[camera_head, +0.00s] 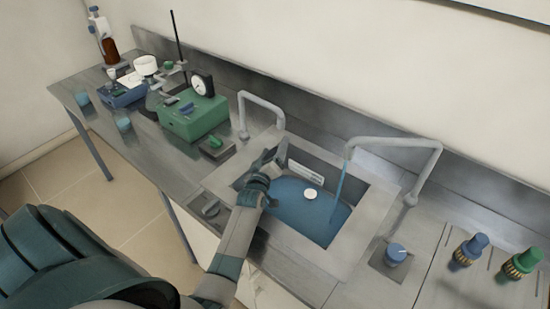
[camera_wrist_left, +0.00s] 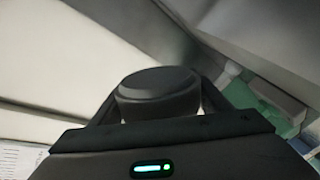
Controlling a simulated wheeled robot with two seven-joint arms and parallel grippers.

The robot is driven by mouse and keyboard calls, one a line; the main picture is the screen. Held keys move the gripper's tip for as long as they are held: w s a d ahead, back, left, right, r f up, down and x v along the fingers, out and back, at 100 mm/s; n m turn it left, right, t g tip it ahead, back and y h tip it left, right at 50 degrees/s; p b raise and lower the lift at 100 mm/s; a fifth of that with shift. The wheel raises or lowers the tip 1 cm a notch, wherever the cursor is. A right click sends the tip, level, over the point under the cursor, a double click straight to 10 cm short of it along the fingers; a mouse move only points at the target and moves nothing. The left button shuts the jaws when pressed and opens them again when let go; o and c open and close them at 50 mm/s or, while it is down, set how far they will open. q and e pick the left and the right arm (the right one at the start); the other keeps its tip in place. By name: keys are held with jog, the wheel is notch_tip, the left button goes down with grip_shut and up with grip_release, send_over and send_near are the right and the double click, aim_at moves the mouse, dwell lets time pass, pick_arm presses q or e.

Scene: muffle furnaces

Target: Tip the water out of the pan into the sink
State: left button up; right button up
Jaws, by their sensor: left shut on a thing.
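The sink (camera_head: 352,243) is a rectangular basin in the metal counter, with blue water (camera_head: 290,194) in it and a small white disc (camera_head: 311,194) in the water. My left gripper (camera_head: 269,163) is over the sink's left side, near its back edge. It is shut on a dark, rounded thing (camera_wrist_left: 158,92), which fills the space between the fingers in the left wrist view. I cannot tell from its visible end whether this is part of the pan. No whole pan can be made out. My right gripper is out of view.
A right faucet (camera_head: 400,141) has a blue stream (camera_head: 338,190) below its spout. A left faucet (camera_head: 262,100) stands behind my gripper. A green instrument (camera_head: 194,121) and a green knob (camera_head: 215,142) are left of the sink. A blue knob (camera_head: 396,252) is to its right.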

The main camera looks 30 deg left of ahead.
pick_arm(q)
jog(key=shift+d+r+m+p, duration=0.1)
jog(key=shift+m+p, duration=0.1)
jog(key=shift+m, duration=0.45)
jog(key=shift+d+r+m+p, duration=0.1)
jog(key=shift+m+p, duration=0.05)
jog(key=shift+m, duration=0.5)
jog(key=shift+w+d+r+m+p, duration=0.1)
jog(key=shift+m+p, duration=0.05)
jog(key=shift+m, duration=0.45)
jog(key=shift+d+r+m+p, duration=0.1)
jog(key=shift+m+p, duration=0.05)
jog(key=shift+m, duration=0.45)
jog(key=m, duration=0.3)
jog(key=shift+w+d+m+y, duration=0.1)
jog(key=shift+d+m+y, duration=0.1)
jog(key=shift+m+y, duration=0.1)
